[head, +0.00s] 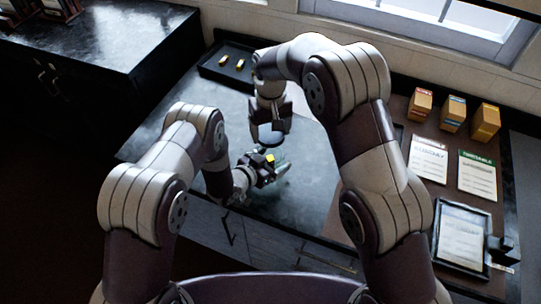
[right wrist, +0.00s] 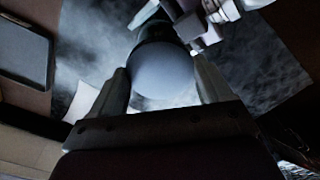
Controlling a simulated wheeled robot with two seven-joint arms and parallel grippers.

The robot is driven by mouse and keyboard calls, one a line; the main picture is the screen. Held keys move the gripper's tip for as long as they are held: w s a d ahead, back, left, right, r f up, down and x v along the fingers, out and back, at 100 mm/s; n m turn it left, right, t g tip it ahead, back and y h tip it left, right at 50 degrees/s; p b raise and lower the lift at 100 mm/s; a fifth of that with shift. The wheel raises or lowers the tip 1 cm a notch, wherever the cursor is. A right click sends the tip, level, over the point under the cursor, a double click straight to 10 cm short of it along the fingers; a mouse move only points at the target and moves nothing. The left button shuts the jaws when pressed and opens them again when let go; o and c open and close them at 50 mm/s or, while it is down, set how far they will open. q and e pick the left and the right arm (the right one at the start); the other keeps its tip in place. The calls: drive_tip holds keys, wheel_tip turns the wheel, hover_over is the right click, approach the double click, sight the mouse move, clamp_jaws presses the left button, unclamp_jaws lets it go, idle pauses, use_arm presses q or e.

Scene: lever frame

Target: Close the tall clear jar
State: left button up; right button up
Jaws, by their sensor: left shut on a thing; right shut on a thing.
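The tall clear jar (head: 283,158) is faint in the head view, low on the dark worktop. My left gripper (head: 266,168) is shut on it from the left side. A small yellow patch shows there; I cannot tell what it belongs to. In the right wrist view the lid (right wrist: 165,72) is a grey disc between both fingers, with part of my left gripper (right wrist: 195,22) beyond. The lid appears above the jar; I cannot tell if they touch.
A black tray (head: 228,66) with small brass-coloured pieces lies at the back. Small boxes (head: 453,112), printed sheets (head: 478,174) and a framed tablet (head: 462,236) are on the right. The dark worktop (head: 312,185) is bare around the jar.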

sight(271, 162)
drive_tip(key=shift+f, duration=2)
drive_tip(key=shift+f, duration=0.1)
